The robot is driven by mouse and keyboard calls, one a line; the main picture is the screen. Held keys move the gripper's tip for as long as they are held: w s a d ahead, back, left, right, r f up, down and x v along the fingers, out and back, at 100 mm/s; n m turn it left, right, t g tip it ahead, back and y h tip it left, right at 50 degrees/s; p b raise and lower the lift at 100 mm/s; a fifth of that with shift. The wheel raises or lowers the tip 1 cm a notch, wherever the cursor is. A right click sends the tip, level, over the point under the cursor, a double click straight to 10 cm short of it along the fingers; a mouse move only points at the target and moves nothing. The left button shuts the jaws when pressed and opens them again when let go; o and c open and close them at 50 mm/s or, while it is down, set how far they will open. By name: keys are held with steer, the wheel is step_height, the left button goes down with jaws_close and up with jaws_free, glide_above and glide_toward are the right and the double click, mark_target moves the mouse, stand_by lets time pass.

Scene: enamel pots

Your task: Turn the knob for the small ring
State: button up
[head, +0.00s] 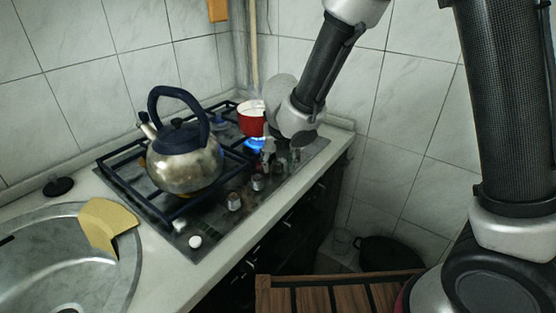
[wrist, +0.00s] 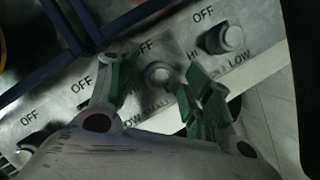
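The gas hob (head: 187,241) has a row of metal knobs along its front edge. In the head view, knobs (head: 234,201) and (head: 258,183) are clear of my gripper. My gripper (head: 275,155) is low over the right part of the row. In the wrist view, a round knob (wrist: 160,73) shows between the two spread green-padded fingers of my gripper (wrist: 158,80). I cannot tell whether they touch it. Another knob (wrist: 225,38) is to the right. OFF, HI and LOW marks are printed around the knobs.
A steel kettle (head: 185,165) stands on the dark grate at the left. A white knob (head: 195,242) is at the near end. A sink (head: 60,260) with a yellow cloth (head: 106,222) is at the left. Tiled wall lies behind the hob.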

steer(key=c, duration=0.9)
steer(key=shift+c, duration=0.2)
steer(key=shift+m, duration=0.4)
steer(key=m+h, duration=0.1)
steer(key=m, duration=0.2)
steer(key=shift+a+h, duration=0.15)
steer(key=shift+h, duration=0.15)
steer(key=m, duration=0.2)
steer(key=m+h, duration=0.1)
steer(key=m, duration=0.1)
steer(key=shift+m+g+h, duration=0.3)
steer(key=shift+g, duration=0.1)
steer(key=m+g+h, duration=0.1)
steer(key=m, duration=0.3)
steer(key=shift+w+a, duration=0.1)
steer(key=shift+a, duration=0.05)
steer(key=shift+w+m+g+h, duration=0.15)
steer(key=shift+m+g, duration=0.25)
steer(key=shift+m, duration=0.7)
steer(key=shift+s+m+g+h, duration=0.1)
steer(key=shift+m+g+h, duration=0.25)
steer(key=shift+m, duration=1.05)
